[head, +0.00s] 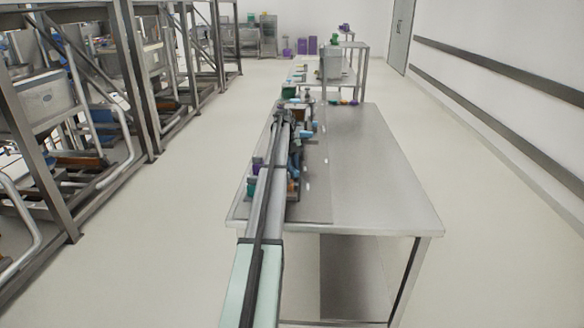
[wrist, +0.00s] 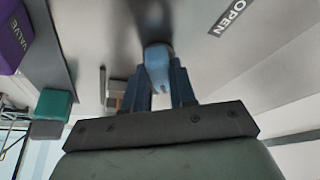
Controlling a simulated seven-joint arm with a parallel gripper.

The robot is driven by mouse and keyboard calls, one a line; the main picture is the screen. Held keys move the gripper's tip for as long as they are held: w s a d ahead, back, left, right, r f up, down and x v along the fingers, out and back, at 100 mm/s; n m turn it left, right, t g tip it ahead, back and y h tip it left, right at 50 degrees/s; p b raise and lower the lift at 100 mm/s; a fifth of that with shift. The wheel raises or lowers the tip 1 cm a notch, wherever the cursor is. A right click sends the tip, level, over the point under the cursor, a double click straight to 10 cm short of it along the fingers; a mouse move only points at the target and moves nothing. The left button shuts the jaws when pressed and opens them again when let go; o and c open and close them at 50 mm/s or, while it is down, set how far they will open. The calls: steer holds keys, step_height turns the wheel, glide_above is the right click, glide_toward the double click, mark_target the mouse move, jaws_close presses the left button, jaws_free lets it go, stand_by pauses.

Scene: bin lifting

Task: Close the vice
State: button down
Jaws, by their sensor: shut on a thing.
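My gripper (wrist: 158,88) shows in the wrist view with its two dark blue fingers on either side of a light blue rounded handle (wrist: 157,62). It is shut on this handle, whose far end reaches toward a grey surface. I cannot tell for sure that the handle belongs to the vice, as the vice itself cannot be clearly picked out. In the head view my arm runs forward along the left side of a metal table (head: 375,180) and hides much of what is there, including the grip.
A label reading OPEN (wrist: 227,16) is at the upper right of the wrist view. A purple block marked VALVE (wrist: 12,38) and a green block (wrist: 53,104) are at the left. The table's right half is bare. Racks (head: 145,70) stand at the left.

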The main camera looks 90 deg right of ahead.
steer(key=shift+a+f+m, duration=0.15)
steer(key=shift+f+m, duration=0.1)
steer(key=shift+m, duration=0.05)
steer(key=c, duration=1.2)
jaws_free()
steer(key=shift+o, duration=1.4)
steer(key=shift+r, duration=0.1)
